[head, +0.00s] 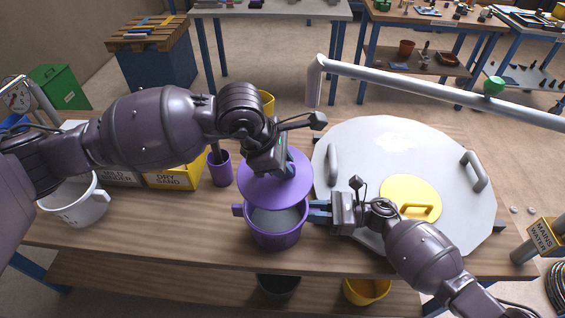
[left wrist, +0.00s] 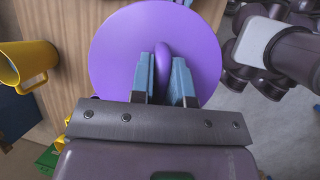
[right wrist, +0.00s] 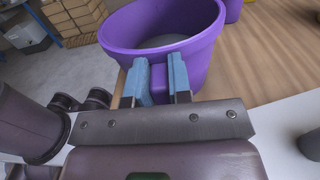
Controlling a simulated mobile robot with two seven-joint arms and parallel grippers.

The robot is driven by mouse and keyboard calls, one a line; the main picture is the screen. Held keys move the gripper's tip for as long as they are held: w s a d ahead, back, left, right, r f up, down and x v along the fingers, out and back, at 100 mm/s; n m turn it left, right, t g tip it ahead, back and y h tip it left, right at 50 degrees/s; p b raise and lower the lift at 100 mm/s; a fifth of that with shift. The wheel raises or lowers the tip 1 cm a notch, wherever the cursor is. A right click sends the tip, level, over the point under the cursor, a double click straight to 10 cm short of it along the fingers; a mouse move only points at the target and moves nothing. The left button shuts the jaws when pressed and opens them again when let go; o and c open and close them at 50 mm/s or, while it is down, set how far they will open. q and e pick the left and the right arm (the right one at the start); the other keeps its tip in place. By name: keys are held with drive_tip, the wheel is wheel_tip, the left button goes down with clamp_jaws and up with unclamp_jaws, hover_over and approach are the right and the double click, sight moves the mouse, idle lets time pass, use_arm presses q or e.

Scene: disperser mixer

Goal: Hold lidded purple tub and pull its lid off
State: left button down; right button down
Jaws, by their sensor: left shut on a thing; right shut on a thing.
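The purple tub (head: 276,236) stands on the wooden table in front of me, its mouth partly uncovered and its inside grey. It also shows in the right wrist view (right wrist: 205,62). The round purple lid (head: 262,190) is off the rim, raised above and behind the tub. It fills the middle of the left wrist view (left wrist: 120,50). My left gripper (head: 287,172) is shut on the lid's handle (left wrist: 162,65). My right gripper (head: 322,211) is shut on the lug at the tub's right side (right wrist: 160,82).
A large round grey cover (head: 375,150) with handles and a yellow hatch (head: 398,190) lies right of the tub. A purple cup (head: 220,170), a yellow sand box (head: 172,180) and a white pot (head: 75,205) stand left. A yellow mug (left wrist: 15,65) is behind the lid.

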use_arm(q)
drive_tip(key=shift+r, duration=0.1)
drive_tip(key=shift+r, duration=2.4)
